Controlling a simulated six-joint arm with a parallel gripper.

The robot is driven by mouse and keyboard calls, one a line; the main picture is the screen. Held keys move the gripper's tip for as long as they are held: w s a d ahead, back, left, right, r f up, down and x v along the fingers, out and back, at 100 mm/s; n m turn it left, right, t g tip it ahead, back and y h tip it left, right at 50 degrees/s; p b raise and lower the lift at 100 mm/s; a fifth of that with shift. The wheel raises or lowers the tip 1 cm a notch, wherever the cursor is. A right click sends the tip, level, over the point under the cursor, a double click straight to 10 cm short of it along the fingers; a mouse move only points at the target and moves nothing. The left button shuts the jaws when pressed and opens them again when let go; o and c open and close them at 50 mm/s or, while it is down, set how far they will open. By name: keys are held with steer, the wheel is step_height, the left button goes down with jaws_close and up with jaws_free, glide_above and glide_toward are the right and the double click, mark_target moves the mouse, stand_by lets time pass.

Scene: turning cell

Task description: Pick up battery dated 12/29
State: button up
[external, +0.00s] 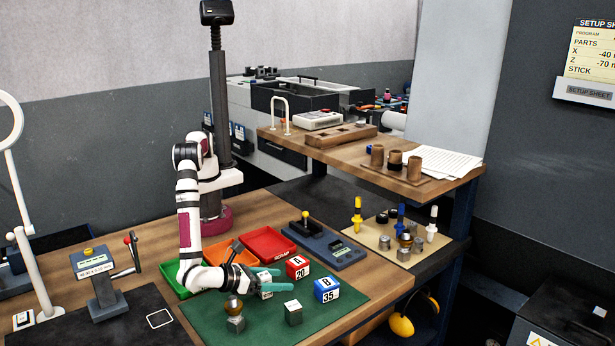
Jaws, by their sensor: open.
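My gripper (280,280) reaches low over the green mat (262,328), with its teal fingers pointing right. The fingers are open around or just above a small grey block with markings (265,287); I cannot tell whether they touch it. No battery with a readable 12/29 date shows. Several small metallic cylinders, one of them a grey one (404,254), stand on the pale board (385,243) at right, too small to identify.
A red A 20 block (298,267), a blue B 35 block (327,290), a grey cube (293,312) and a brass ball on a block (235,308) surround my gripper. A red tray (267,243) and a gauge device (331,247) lie behind.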

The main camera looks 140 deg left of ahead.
jaws_close()
stand_by(0.3)
